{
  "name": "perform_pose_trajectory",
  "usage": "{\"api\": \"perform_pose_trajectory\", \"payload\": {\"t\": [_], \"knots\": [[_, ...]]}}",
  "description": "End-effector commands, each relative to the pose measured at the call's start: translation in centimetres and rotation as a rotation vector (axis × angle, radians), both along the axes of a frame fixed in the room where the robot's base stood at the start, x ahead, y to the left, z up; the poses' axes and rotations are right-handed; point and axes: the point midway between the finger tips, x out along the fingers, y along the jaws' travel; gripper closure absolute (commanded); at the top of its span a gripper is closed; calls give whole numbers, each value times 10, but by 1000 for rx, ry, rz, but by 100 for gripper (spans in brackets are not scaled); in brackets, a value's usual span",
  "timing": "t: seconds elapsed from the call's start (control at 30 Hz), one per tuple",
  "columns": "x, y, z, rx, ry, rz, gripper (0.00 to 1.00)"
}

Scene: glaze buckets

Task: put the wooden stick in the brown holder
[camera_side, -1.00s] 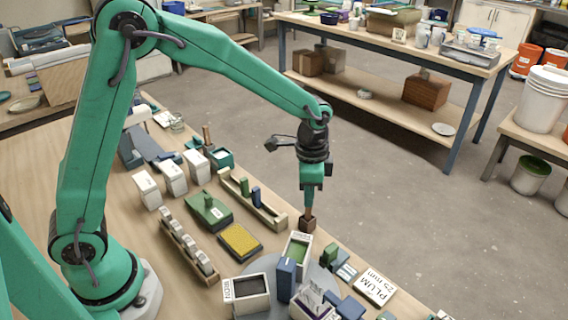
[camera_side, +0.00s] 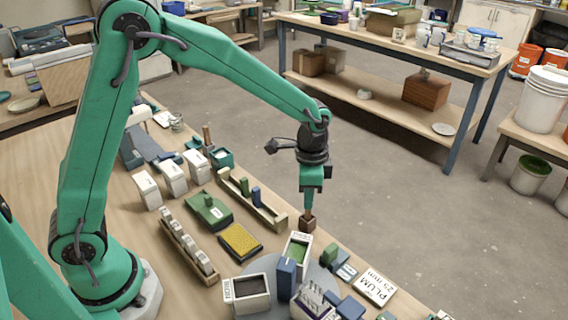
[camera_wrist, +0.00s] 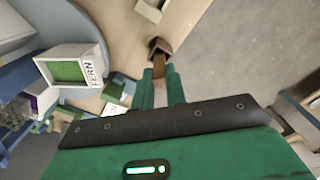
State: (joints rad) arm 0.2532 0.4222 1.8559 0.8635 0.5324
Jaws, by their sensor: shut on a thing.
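My gripper (camera_side: 308,203) points straight down at the far edge of the table and is shut on the wooden stick (camera_side: 308,214). Only a short brown piece of the stick shows below the fingertips. In the wrist view the stick (camera_wrist: 158,66) stands out between the two green fingers. The brown holder (camera_side: 307,224) is a small dark box directly below the gripper. In the wrist view the holder (camera_wrist: 160,46) shows just past the fingertips. The stick's lower end meets the holder's opening; how deep it sits is hidden.
A green-filled white box (camera_side: 297,250), a blue block (camera_side: 286,279) and a dark-filled box (camera_side: 247,293) stand close by on a round grey plate. A long wooden rack (camera_side: 262,211) lies left of the holder. A PLUM card (camera_side: 375,288) lies to the right.

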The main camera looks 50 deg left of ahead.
Motion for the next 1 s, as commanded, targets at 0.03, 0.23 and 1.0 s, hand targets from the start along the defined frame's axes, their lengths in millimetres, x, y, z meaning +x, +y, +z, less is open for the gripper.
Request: {"api": "perform_pose_trajectory", "payload": {"t": [0.03,0.23,1.0], "knots": [[0,0,0,0,0,0,100],[0,0,-2,0,0,0,100],[0,0,-6,0,0,0,61]]}}
